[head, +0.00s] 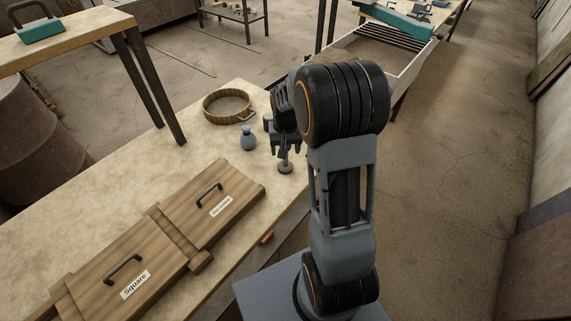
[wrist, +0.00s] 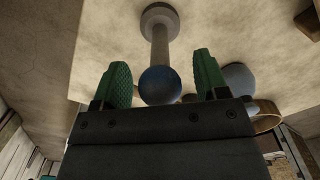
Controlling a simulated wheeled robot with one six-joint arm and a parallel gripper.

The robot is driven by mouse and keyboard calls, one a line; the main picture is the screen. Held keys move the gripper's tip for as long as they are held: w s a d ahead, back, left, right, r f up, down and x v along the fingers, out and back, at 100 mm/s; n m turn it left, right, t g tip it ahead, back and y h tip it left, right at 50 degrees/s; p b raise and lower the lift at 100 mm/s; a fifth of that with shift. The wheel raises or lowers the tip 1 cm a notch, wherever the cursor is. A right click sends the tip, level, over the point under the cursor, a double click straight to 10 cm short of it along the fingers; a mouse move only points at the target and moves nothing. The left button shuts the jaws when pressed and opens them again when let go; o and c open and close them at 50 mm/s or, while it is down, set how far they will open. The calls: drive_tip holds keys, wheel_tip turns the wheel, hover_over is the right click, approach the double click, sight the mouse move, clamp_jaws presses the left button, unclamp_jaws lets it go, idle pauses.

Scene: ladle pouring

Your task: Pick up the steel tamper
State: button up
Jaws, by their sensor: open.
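The steel tamper (head: 285,168) stands on the table near its right edge, a small grey piece with a round foot. In the wrist view the tamper (wrist: 159,45) shows its round foot, a straight shaft and a blue ball knob. My gripper (head: 284,149) is just over the tamper in the head view and hides its upper part. In the wrist view my gripper (wrist: 162,78) is open, with the knob between its two green-padded fingers. Gaps show on both sides of the knob.
A blue-grey flask (head: 248,138) stands close to the left of my gripper. A round wooden sieve (head: 228,105) lies behind it. Wooden lidded boxes with handles (head: 125,268) cover the front of the table (head: 95,212). Bare table lies to the left.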

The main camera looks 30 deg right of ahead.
drive_tip(key=shift+c, duration=0.4)
drive_tip(key=c, duration=0.9)
drive_tip(key=shift+c, duration=0.2)
drive_tip(key=shift+r, duration=0.15)
